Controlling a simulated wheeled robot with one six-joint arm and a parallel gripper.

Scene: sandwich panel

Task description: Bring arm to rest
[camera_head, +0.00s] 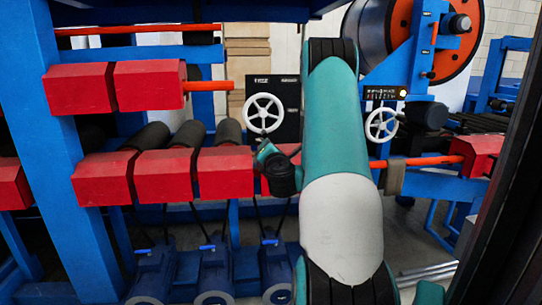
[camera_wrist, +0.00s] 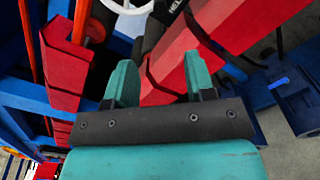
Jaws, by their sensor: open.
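In the wrist view my gripper (camera_wrist: 160,80) shows two teal fingers standing apart, with nothing between them. It is open and empty. Red blocks (camera_wrist: 222,35) lie beyond the fingers, and I cannot tell how far away they are. In the head view my teal and white arm reaches up through the middle of the picture, in front of the machine. The fingers cannot be made out there.
A blue machine frame (camera_head: 48,150) carries red blocks (camera_head: 165,175) and dark rollers. White handwheels (camera_head: 263,113) and (camera_head: 382,124) sit either side of my arm. An orange and black reel (camera_head: 457,35) stands upper right. Motors (camera_head: 215,275) sit low.

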